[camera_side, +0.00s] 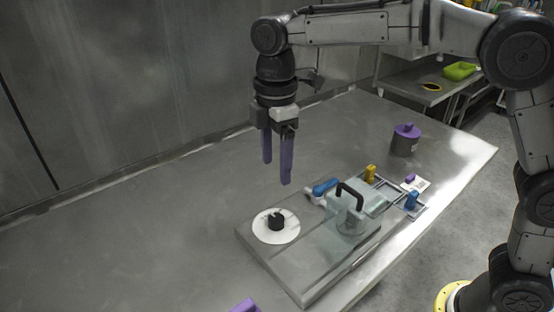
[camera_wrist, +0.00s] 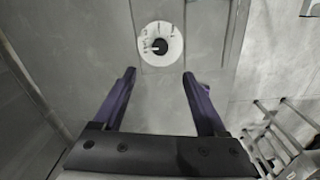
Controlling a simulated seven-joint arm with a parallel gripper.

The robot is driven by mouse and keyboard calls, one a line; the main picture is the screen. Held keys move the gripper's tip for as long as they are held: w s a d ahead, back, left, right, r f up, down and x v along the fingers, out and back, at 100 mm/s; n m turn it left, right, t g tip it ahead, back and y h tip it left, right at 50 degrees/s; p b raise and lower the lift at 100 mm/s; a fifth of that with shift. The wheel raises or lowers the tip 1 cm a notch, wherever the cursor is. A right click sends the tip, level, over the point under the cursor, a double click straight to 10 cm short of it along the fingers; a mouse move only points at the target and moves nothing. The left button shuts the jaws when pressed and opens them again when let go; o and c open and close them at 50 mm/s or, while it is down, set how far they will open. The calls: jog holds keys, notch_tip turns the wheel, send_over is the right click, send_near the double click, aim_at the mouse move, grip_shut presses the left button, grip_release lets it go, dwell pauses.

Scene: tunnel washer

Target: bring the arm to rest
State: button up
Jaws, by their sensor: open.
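My gripper (camera_side: 276,172) hangs above the steel table in the side view, its purple fingers pointing down. Nothing is between the fingers. In the wrist view my gripper (camera_wrist: 159,80) shows its two fingers spread apart. Below and ahead of them is a white dial (camera_wrist: 160,44) with a black centre knob. The dial (camera_side: 288,230) also shows in the side view, with the black knob (camera_side: 276,222) on it, at the left end of a raised grey plate. The fingers are well above the dial and touch nothing.
The plate (camera_side: 300,285) carries a clear box with a black handle (camera_side: 348,192). Beside it are a blue and white piece (camera_side: 324,187), a yellow piece (camera_side: 370,173) and a blue piece (camera_side: 412,200). A purple-lidded canister (camera_side: 405,140) stands further back. The table's left side is clear.

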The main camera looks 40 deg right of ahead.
jog(key=s+d+r+m+t, duration=0.2)
jog(key=s+d+r+m, duration=0.15)
jog(key=s+d, duration=0.3)
jog(key=s+d+r+m+t, duration=0.1)
jog(key=s+d+r+m, duration=0.1)
jog(key=s+d+r, duration=0.4)
jog(key=s+d+f+m+t, duration=0.2)
jog(key=s+d+f+m, duration=0.3)
jog(key=s+f+m, duration=0.5)
jog(key=shift+s+f+t, duration=0.3)
jog(key=shift+s+f, duration=0.25)
jog(key=shift+s, duration=0.25)
